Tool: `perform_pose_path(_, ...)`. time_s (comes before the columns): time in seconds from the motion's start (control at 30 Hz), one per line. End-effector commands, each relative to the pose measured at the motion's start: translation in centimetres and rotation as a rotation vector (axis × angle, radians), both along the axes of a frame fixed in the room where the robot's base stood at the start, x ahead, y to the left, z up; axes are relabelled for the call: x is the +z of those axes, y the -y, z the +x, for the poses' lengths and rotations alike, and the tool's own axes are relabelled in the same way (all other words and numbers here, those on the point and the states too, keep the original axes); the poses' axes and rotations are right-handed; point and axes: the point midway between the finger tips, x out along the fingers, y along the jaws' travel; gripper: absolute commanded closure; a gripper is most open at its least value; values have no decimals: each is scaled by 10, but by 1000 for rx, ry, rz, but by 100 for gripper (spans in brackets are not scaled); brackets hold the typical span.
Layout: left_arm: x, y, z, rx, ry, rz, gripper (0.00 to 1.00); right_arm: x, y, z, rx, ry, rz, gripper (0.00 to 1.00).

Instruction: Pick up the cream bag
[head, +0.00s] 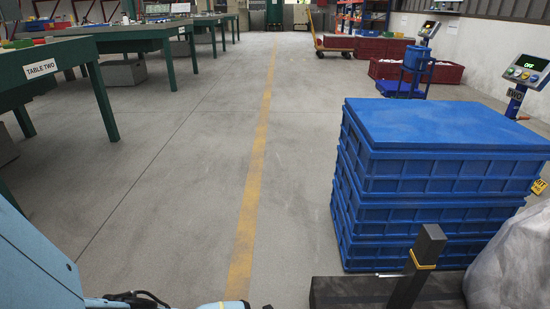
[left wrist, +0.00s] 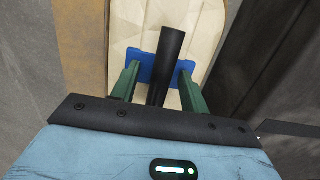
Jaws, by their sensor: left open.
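In the left wrist view a cream, creased thing that looks like the cream bag (left wrist: 200,28) lies in front of my left gripper. A blue patch (left wrist: 145,70) shows against it, between the fingers. My left gripper (left wrist: 158,68) is open, its two green fingers apart and pointing at the cream surface. A dark round bar (left wrist: 171,50) stands between the fingers; I cannot tell whether the fingers touch it. The cream bag does not show in the head view, where only part of my left arm is at the lower left. My right gripper is in neither view.
Stacked blue crates (head: 440,180) stand at the right, behind a dark post (head: 420,262) with a yellow band. A pale translucent bag (head: 515,265) sits at the lower right edge. Green tables (head: 60,65) line the left. The floor aisle with a yellow line (head: 255,165) is clear.

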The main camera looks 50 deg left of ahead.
Motion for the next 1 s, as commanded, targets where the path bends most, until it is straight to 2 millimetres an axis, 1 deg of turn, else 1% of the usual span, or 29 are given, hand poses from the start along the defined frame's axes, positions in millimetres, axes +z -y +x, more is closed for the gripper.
perform_pose_path(0.33, -1, 0, 0, 0, 0, 0, 55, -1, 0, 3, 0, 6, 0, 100)
perform_pose_path(0.67, -1, 0, 0, 0, 1, -1, 98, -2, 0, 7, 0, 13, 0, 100)
perform_pose_path(0.7, -1, 0, 0, 0, 1, -1, 100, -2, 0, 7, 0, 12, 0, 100)
perform_pose_path(1.0, -1, 0, 0, 0, 1, -1, 100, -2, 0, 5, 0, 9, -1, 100)
